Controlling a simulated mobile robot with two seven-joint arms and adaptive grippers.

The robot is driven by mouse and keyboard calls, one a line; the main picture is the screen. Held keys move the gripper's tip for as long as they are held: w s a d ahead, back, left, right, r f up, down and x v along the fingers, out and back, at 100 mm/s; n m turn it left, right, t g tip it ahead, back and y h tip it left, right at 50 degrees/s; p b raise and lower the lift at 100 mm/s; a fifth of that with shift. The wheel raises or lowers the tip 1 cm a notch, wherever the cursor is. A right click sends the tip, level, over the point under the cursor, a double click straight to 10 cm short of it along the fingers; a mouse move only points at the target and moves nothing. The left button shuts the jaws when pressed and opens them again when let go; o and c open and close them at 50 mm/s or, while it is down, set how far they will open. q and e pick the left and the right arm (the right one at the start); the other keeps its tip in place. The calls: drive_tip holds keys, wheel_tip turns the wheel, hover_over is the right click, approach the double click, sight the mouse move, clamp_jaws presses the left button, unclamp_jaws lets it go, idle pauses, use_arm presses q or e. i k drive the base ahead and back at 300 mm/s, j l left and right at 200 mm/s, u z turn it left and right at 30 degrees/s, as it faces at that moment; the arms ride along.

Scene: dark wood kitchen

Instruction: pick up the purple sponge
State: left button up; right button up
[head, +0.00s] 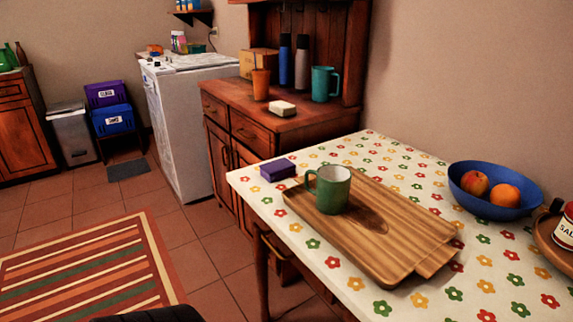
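The purple sponge (278,169) lies on the flowered tablecloth (312,243) near the table's far left corner. It is a small dark purple block and sits apart from anything on top of it. A wooden tray (415,227) lies to its right, with a green mug (329,189) standing on the tray's far left end, close to the sponge. Neither of my grippers shows in the head view.
A blue bowl (463,190) with two fruits stands at the table's right side, near a salt container (565,230). A wooden cabinet (238,132) with bottles, cups and a white block stands behind the table. A striped rug (85,268) covers the floor at left.

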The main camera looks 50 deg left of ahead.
sight(273, 171)
drive_tip(key=u, duration=1.75)
